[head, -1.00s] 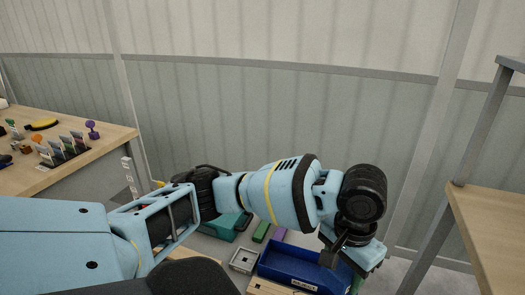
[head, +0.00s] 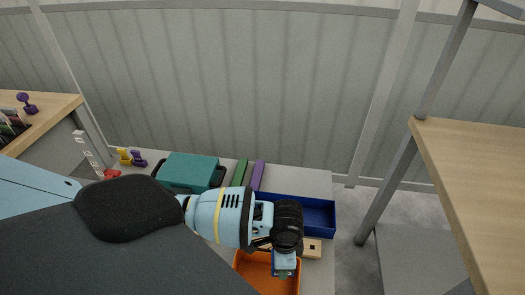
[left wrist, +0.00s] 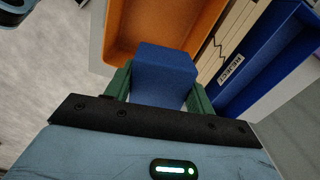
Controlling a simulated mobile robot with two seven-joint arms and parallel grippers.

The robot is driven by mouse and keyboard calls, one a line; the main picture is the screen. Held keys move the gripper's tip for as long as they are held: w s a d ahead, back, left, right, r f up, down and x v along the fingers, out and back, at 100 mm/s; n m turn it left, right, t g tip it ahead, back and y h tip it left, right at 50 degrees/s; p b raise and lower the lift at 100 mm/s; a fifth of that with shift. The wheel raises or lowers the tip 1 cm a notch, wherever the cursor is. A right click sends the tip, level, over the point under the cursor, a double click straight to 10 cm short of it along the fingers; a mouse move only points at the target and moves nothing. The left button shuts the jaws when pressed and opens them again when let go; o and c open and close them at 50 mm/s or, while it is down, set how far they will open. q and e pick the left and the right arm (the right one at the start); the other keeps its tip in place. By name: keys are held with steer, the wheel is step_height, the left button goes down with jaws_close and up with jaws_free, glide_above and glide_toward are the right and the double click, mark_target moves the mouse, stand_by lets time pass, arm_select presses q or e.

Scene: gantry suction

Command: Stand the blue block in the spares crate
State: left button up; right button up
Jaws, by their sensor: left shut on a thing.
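My left gripper (left wrist: 160,88) is shut on the blue block (left wrist: 166,66), with its green fingers on either side. In the head view my left gripper (head: 284,270) is over the orange crate (head: 240,262), and the block is mostly hidden there. In the left wrist view the block overlaps the near part of the orange crate (left wrist: 113,30). I cannot tell how far above its floor the block is. No label shows on the orange crate. My right gripper is not in view.
A blue crate (head: 328,232) marked REJECT stands beside the orange crate, with a pale wooden piece (head: 313,252) between them. Behind are a teal box (head: 188,170), a green bar (head: 240,172) and a purple bar (head: 258,176). A wooden table (head: 475,180) stands at right.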

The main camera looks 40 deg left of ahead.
arm_select(q)
steer(key=shift+m, duration=0.9)
steer(key=s+f, duration=0.2)
steer(key=f, duration=0.1)
steer(key=shift+s+f, duration=0.15)
glide_above(274, 289)
step_height(274, 289, down, 5)
steer(key=shift+f+b, duration=0.1)
steer(key=shift+b, duration=0.35)
steer(key=shift+f, duration=0.5)
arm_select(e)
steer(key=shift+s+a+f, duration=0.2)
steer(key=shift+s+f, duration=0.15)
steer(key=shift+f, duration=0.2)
arm_select(q)
steer(key=shift+f, duration=0.35)
step_height(274, 289, down, 3)
steer(key=shift+f+b, duration=0.1)
steer(key=shift+b, duration=0.4)
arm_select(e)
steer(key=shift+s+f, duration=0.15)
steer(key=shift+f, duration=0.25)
